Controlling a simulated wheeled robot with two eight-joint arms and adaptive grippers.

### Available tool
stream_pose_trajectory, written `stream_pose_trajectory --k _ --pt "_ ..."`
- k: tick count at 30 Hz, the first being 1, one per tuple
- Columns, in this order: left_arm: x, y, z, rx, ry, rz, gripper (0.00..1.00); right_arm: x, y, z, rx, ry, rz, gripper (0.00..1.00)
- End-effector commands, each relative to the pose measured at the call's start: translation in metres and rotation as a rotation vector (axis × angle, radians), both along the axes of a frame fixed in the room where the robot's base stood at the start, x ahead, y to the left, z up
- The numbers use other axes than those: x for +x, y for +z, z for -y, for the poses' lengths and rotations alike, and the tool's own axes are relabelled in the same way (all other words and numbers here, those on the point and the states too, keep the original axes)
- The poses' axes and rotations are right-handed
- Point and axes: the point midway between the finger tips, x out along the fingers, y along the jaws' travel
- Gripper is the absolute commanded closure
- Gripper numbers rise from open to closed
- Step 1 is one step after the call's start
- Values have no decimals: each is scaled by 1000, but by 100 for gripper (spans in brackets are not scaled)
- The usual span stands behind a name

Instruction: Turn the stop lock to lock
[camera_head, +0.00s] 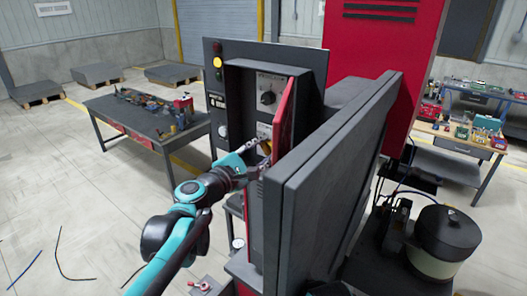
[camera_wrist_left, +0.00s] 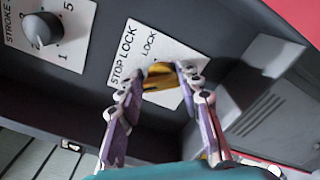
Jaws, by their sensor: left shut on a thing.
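The stop lock is a yellow knob (camera_wrist_left: 160,76) on a white plate (camera_wrist_left: 170,50) lettered "STOP LOCK" and "LOCK" in the left wrist view. My left gripper (camera_head: 261,153) reaches into the recess of the dark machine panel (camera_head: 215,130) in the head view. Its fingers are shut on the knob, one on each side, and partly cover it and the plate. The knob's exact pointing direction is hard to tell. My right gripper is not in view.
A grey stroke dial (camera_wrist_left: 42,28) sits left of the stop lock plate. A red-edged panel door (camera_head: 284,115) stands open close to the right of my left gripper. A large grey panel (camera_head: 320,180) stands farther right. A workbench (camera_head: 140,125) stands behind at left.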

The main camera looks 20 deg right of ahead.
Motion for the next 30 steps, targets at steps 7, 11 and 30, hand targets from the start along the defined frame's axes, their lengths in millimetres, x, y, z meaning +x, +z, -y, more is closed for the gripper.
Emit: stream_pose_trajectory --k 7,11,30 --pt "-1 -2 1 126 -1 161 94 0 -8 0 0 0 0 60" --pt "-1 -3 1 202 -1 258 94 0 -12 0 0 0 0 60" --pt "-1 -7 1 577 -1 739 94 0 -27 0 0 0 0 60"
